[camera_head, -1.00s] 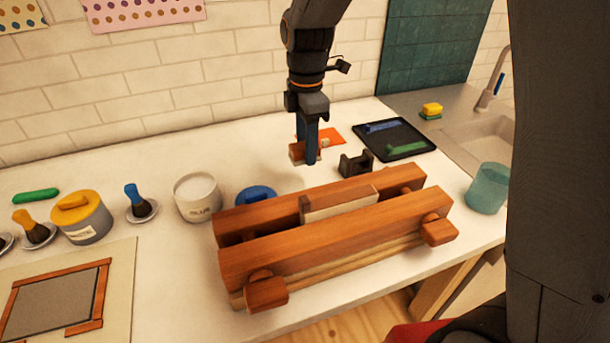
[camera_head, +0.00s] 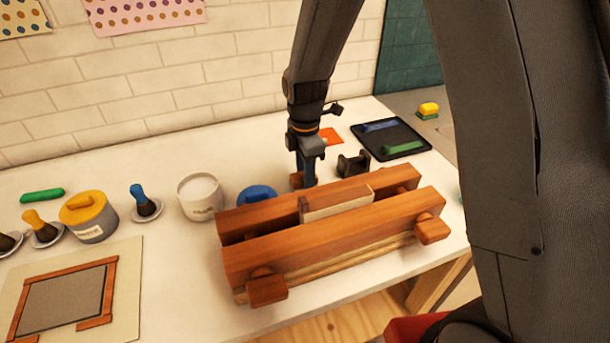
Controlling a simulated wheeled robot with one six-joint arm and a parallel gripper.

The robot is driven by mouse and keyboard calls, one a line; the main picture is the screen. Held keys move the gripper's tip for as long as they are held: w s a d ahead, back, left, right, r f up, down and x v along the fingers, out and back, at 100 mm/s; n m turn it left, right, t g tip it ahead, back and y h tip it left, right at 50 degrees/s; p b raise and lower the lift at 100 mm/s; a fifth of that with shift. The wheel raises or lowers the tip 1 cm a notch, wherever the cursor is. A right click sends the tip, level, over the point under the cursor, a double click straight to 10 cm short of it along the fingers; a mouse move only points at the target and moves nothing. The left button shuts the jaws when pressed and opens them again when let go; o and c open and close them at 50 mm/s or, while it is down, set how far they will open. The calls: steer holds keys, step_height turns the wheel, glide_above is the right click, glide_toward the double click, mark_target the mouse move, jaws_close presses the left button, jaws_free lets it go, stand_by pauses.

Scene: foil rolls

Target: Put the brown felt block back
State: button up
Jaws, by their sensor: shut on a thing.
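The brown felt block (camera_head: 296,181) is a small brown piece at the fingers of my gripper (camera_head: 307,181). My gripper points down, is shut on the block and partly covers it. They are just behind the wooden press, low over the white counter. The press's rear beam stands close in front of them, and I cannot tell whether the block touches the counter.
The wooden press (camera_head: 330,237) holds a pale-sided book block (camera_head: 338,206) between its beams. A blue lid-like thing (camera_head: 257,195) and a white pot (camera_head: 201,198) stand left of my gripper. A black dispenser (camera_head: 353,164) and dark tray (camera_head: 390,138) are right. An orange sheet (camera_head: 330,136) lies behind.

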steer(key=shift+f, duration=0.1)
steer(key=o, duration=1)
step_height(320, 180, up, 12)
steer(key=b, duration=0.3)
